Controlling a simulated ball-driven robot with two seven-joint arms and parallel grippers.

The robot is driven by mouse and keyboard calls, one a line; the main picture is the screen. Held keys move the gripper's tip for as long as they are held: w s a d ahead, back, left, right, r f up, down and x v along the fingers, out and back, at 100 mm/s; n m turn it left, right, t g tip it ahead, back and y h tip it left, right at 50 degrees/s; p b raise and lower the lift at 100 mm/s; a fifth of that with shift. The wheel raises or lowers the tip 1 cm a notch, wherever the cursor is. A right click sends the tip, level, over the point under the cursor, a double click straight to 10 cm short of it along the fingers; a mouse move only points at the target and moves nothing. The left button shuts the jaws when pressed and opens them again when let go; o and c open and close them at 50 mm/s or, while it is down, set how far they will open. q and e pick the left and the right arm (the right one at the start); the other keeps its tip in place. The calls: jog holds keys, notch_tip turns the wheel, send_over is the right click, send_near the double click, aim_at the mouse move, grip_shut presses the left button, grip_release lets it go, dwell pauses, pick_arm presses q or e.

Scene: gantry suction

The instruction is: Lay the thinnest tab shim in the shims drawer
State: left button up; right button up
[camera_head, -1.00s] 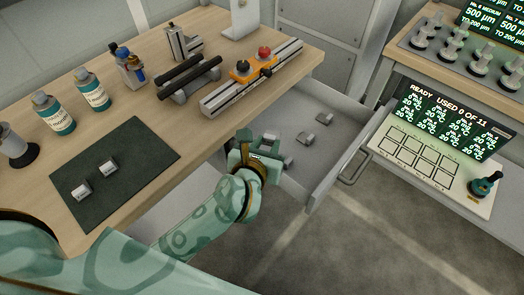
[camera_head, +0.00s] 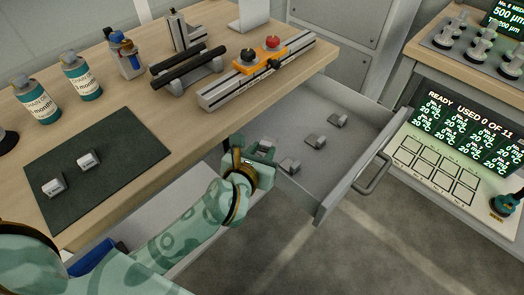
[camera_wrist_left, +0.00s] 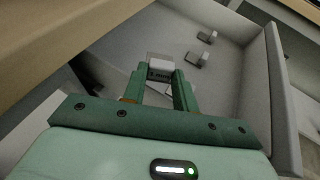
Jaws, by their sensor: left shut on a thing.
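My left gripper (camera_head: 262,160) is over the back-left part of the open grey drawer (camera_head: 345,165). In the left wrist view its fingers (camera_wrist_left: 160,88) are shut on a small grey tab shim (camera_wrist_left: 160,68) with dark marking. Two more pale shims, left (camera_head: 52,186) and right (camera_head: 89,161), lie on the dark mat (camera_head: 110,185). Thicknesses cannot be told. My right gripper is out of view.
The wooden bench edge (camera_head: 190,170) runs beside the drawer. Bottles (camera_head: 83,82) and an orange-carriage rail fixture (camera_head: 255,72) stand on the bench. A lit display panel (camera_head: 460,125) is at right.

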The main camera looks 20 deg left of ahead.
pick_arm(q)
jog(key=shift+f+b, duration=0.35)
jog(key=shift+f, duration=0.35)
jog(key=o, duration=1.2)
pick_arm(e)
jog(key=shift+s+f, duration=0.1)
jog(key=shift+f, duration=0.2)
pick_arm(q)
jog(key=shift+r, duration=0.3)
jog(key=shift+s+r+p, duration=0.1)
jog(key=shift+r+p, duration=0.45)
jog(key=shift+p, duration=0.1)
jog(key=p+v, duration=0.2)
jog(key=v, duration=0.9)
jog(key=shift+s+p, duration=0.3)
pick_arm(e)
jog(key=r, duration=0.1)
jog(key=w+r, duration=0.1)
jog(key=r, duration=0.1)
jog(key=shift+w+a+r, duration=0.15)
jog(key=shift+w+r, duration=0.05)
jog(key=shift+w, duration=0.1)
